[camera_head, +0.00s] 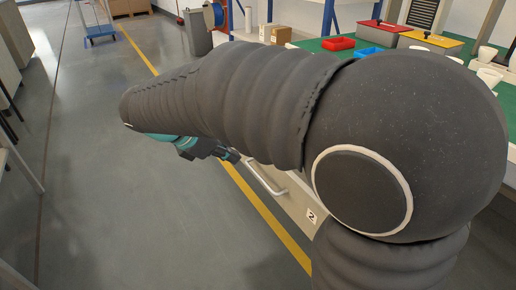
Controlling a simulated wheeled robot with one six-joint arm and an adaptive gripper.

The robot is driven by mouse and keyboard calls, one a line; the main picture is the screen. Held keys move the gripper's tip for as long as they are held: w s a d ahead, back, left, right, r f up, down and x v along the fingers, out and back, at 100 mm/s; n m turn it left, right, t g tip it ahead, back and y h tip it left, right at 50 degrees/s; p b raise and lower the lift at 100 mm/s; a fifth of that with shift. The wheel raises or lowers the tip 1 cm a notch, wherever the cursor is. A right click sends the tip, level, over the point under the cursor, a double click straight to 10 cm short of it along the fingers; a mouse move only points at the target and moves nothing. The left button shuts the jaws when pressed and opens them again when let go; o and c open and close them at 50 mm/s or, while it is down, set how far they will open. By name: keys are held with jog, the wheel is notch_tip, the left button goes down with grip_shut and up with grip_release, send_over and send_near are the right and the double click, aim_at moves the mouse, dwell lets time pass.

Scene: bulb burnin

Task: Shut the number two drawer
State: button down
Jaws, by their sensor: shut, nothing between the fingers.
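The number two drawer (297,205) shows below my arm, with a pale front and a small white label (311,216) reading 2. Its light bar handle (264,181) runs along the front. My arm hides the drawer's top and most of the bench behind it, so I cannot tell how far it stands out. My gripper (234,156), dark with teal parts, is shut and empty near the far end of the handle. I cannot tell whether it touches the drawer or handle.
The green bench top (315,45) behind my arm holds a red bin (338,43), a blue bin (368,51), red- and yellow-topped boxes and several white cups. A blue trolley (98,30) stands far back. The grey floor left of the yellow line is mostly clear.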

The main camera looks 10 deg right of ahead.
jog(key=w+a+n, duration=0.1)
jog(key=b, duration=0.2)
send_over(260, 179)
jog(key=shift+h, duration=0.3)
notch_tip(260, 179, down, 7)
jog(key=shift+r, duration=0.1)
jog(key=shift+w+d, duration=0.25)
jog(key=shift+d, duration=0.3)
